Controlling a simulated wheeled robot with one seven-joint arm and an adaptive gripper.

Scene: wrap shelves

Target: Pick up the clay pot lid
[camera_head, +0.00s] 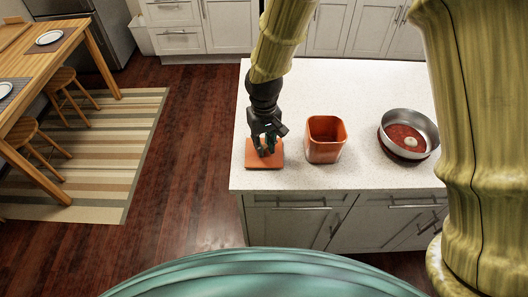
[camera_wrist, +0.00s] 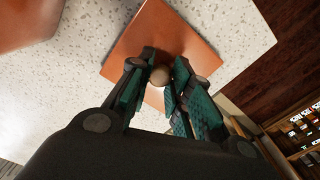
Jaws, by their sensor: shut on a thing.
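The clay pot lid (camera_head: 252,160) is a flat square orange-brown plate near the front left corner of the white counter. My gripper (camera_head: 266,150) is above the lid, pointing down. In the wrist view my gripper's fingers (camera_wrist: 160,82) are shut on the knob from both sides. The lid looks flat; whether it touches the counter I cannot tell.
A square open clay pot (camera_head: 325,140) stands right of the lid. A round metal pan (camera_head: 425,128) with a red-brown, pale-knobbed piece sits farther right. The white counter (camera_head: 365,80) is clear behind them. A wooden table (camera_head: 40,60) and stools stand at left.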

